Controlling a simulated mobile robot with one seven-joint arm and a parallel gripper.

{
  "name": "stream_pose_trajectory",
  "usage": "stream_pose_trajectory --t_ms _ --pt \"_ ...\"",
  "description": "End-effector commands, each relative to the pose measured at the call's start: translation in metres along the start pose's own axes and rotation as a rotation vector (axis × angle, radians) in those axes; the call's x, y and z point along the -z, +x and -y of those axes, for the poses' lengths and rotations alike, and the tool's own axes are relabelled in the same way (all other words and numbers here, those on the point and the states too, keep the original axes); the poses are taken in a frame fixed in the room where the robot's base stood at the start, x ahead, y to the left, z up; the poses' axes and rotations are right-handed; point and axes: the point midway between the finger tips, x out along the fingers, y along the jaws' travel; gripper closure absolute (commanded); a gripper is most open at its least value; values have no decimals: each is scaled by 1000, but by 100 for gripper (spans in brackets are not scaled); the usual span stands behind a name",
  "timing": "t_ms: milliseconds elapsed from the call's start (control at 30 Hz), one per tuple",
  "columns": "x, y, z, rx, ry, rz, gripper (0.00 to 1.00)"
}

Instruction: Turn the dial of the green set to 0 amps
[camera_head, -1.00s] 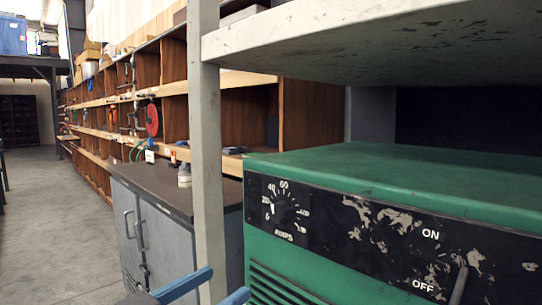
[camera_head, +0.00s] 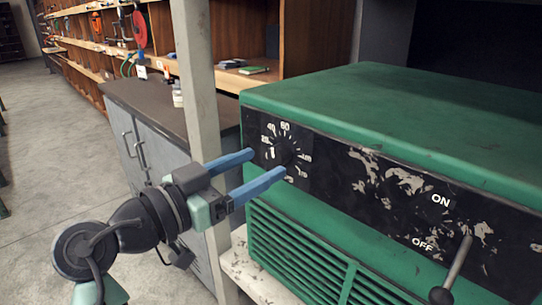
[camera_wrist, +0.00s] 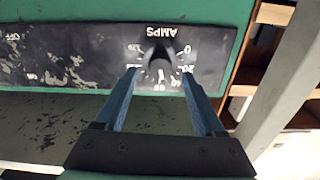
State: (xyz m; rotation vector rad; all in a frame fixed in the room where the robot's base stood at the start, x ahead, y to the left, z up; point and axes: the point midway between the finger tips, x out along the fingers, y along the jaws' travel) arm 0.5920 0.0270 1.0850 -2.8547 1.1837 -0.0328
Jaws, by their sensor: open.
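The green set (camera_head: 390,110) stands on a shelf, with a black front panel. Its dial (camera_head: 285,153) is at the panel's left end, ringed by white numbers; the dark knob also shows in the wrist view (camera_wrist: 158,55), where the panel appears upside down with AMPS above it and 0 at its right. I cannot tell exactly where the knob points. My gripper (camera_head: 267,163) is open, its two blue fingers reaching toward the dial. In the wrist view the fingertips (camera_wrist: 158,72) lie on either side of the lower dial scale; contact with the knob cannot be made out.
A lever switch (camera_head: 458,265) sticks out by the ON and OFF marks to the right. A pale shelf post (camera_head: 197,90) stands close left of the set, behind my gripper. A grey cabinet (camera_head: 150,150) and wooden shelving are behind. Open floor lies at the left.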

Motion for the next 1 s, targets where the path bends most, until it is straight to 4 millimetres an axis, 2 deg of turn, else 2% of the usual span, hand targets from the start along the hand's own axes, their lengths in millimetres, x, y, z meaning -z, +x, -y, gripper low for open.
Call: stream_pose_trajectory --t_ms 100,233,600,667,1000 --pt "0 20 -1 -3 0 1 29" --pt "0 32 0 0 0 1 29" --pt "0 38 0 1 0 0 29" --pt "0 38 0 1 0 0 38" --pt "0 37 0 1 0 0 99"
